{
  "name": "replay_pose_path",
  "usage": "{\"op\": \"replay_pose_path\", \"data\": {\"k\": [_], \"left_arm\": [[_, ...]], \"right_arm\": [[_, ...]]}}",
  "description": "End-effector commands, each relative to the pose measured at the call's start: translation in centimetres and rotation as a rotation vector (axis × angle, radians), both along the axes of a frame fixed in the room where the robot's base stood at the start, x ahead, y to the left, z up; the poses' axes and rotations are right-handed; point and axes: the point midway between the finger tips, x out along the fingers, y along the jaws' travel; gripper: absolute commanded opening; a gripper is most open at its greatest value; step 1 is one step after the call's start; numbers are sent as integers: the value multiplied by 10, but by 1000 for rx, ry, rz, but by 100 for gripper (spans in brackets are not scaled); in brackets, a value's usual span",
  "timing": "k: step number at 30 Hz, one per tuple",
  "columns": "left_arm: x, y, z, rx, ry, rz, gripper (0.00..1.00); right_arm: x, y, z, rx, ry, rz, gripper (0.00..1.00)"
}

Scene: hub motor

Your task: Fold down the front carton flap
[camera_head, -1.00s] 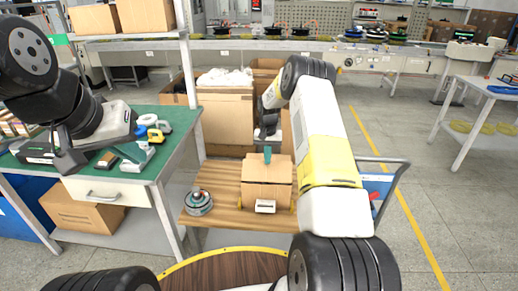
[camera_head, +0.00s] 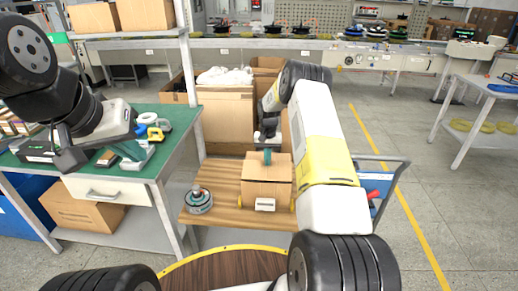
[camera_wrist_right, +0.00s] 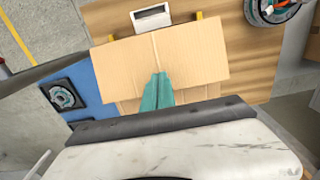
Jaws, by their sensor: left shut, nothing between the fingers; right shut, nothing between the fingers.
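My right gripper (camera_head: 267,157) is above the carton's rear part in the head view. Its teal fingers are together and empty, pointing at the panels near the seam in the wrist view (camera_wrist_right: 158,80); whether they touch is unclear. My left gripper (camera_head: 70,158) is shut and empty over the green bench at left.
A round hub motor (camera_head: 198,200) sits on the wooden tabletop (camera_head: 222,180) left of the carton. A green workbench (camera_head: 178,118) with tools and tape stands at left. Large cartons (camera_head: 225,115) stand behind. A blue-sided cart part lies right of my right arm.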

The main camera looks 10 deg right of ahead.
Motion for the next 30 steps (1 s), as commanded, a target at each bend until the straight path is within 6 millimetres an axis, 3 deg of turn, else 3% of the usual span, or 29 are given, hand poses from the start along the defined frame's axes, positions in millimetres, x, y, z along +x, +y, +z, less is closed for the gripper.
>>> {"op": "replay_pose_path", "data": {"k": [22,30], "left_arm": [[0,0,0,0,0,0,0],[0,0,0,0,0,0,0]], "right_arm": [[0,0,-30,0,0,0,0],[0,0,-30,0,0,0,0]]}}
